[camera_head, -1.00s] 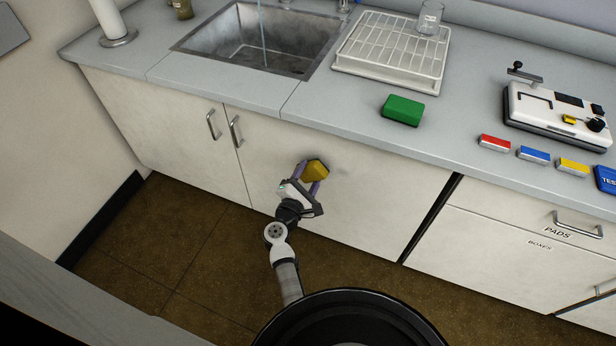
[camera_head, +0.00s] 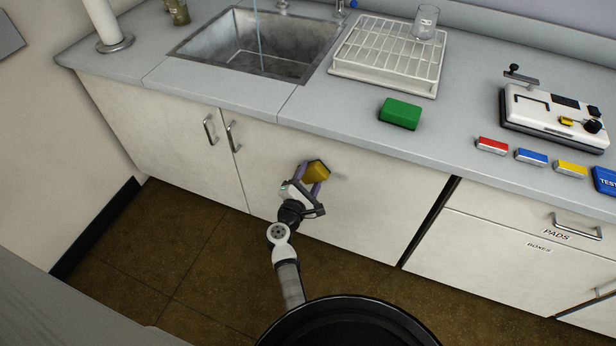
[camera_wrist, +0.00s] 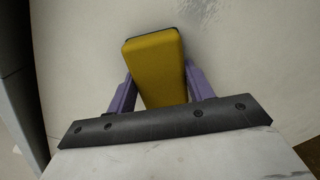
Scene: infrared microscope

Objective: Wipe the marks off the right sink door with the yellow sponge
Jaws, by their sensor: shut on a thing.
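My gripper (camera_head: 311,187) is shut on the yellow sponge (camera_head: 317,172), with a purple finger on each side of it. The sponge also fills the middle of the wrist view (camera_wrist: 156,68). It is at the face of the right sink door (camera_head: 375,190); I cannot tell whether it touches. In the wrist view, faint grey marks (camera_wrist: 205,10) show on the door, just above and right of the sponge. In the head view a faint grey smudge shows right of the sponge.
The counter overhangs the doors, with a green sponge (camera_head: 400,113) near its front edge. Bar handles (camera_head: 231,136) stick out at the left edge of the right door. A drawer unit (camera_head: 500,232) stands to the right. The brown floor (camera_head: 190,250) is clear.

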